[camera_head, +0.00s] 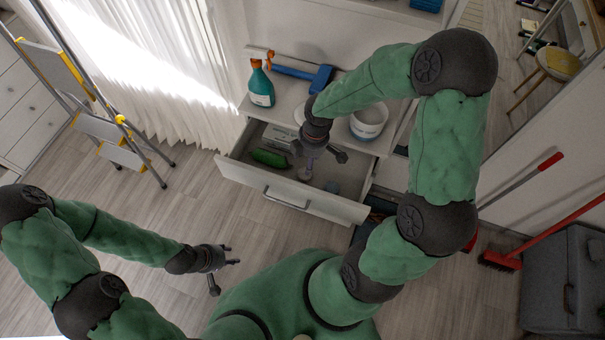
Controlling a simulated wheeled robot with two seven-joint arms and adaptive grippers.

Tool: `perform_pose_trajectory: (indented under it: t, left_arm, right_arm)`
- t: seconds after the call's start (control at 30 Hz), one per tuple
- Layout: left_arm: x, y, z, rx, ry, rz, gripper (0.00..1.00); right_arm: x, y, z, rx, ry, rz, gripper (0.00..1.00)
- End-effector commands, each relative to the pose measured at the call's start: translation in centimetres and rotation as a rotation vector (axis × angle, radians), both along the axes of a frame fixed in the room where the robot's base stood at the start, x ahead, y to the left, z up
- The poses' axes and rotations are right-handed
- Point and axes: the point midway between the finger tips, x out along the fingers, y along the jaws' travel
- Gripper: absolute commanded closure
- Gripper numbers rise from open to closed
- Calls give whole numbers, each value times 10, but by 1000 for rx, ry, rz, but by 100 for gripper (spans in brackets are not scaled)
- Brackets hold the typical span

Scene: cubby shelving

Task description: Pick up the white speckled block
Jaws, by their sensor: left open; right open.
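A whitish block with faint markings (279,134) lies at the back of the open drawer (290,203); it is too small to tell if the markings are speckles. My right gripper (322,157) is open over the drawer, pointing down, to the right of this block. Its arm and wrist hide part of the drawer's back. A small pale object (305,173) shows below the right gripper; I cannot tell whether they touch. My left gripper (226,272) is open and empty over the floor, in front of the drawer.
The drawer also holds a green item (269,158) and a small blue item (332,187). A stepladder (100,127) stands left; a red broom (500,260) is right.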

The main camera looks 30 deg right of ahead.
Motion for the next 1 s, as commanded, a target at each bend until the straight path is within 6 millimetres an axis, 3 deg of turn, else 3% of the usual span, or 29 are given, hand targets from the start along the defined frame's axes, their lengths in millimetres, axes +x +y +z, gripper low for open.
perform_pose_trajectory:
  t: [0.2, 0.47, 0.73, 1.0]
  left_arm:
    - [0, 0, -17, 0, 0, 0, 58]
    - [0, 0, -24, 0, 0, 0, 58]
    - [0, 0, -46, 0, 0, 0, 58]
    - [0, 0, -47, 0, 0, 0, 58]
  right_arm:
    - [1, 3, -36, 1, 3, -1, 40]
    - [3, 4, -51, 1, 1, -1, 40]
    - [4, 3, -88, 2, 4, 0, 40]
    - [5, 4, -93, 2, -1, -1, 40]
